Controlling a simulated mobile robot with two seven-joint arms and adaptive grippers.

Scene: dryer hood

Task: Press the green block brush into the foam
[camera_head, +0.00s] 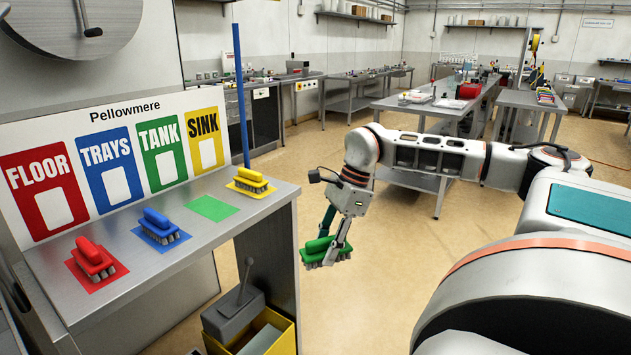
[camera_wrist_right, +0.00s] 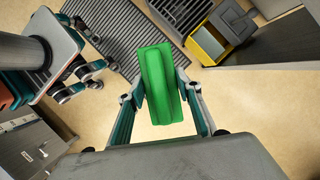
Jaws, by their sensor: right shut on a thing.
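The green block brush (camera_head: 319,244) hangs in the air in the head view, its grey bristles facing down, over the floor to the right of the steel bench. My right gripper (camera_head: 332,240) is shut on it, one finger on each side. In the right wrist view the brush's green back (camera_wrist_right: 160,82) lies between the two fingers (camera_wrist_right: 161,100). I cannot clearly pick out the foam.
Red (camera_head: 91,250), blue (camera_head: 157,222) and yellow (camera_head: 249,177) brushes sit on matching patches on the bench (camera_head: 205,246). The green patch (camera_head: 212,208) is bare. A blue pole (camera_head: 240,95) stands at the bench's back. A ribbed dark mat (camera_wrist_right: 130,42) lies on the floor.

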